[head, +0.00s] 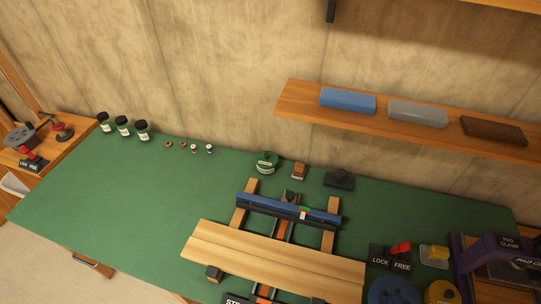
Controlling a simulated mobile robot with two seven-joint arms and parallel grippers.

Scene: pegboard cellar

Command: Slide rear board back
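Two pale wooden boards lie side by side across the rails of a bench fixture. The rear board (280,251) sits on the far side and the front board (255,267) lies along its near edge, with a thin seam between them. Behind the rear board, apart from it, a blue bar (270,205) spans the wooden rails (329,240) and carries a small red, green and white marker (303,212). A strip of rail shows between bar and board. Neither of my grippers is in view.
The green bench top (130,220) is clear at left. A LOCK/FREE plate with a red lever (400,249) and a purple pad clamp (480,262) stand at right. Jars (122,126) stand at back left. A wooden shelf (300,111) with several blocks hangs above.

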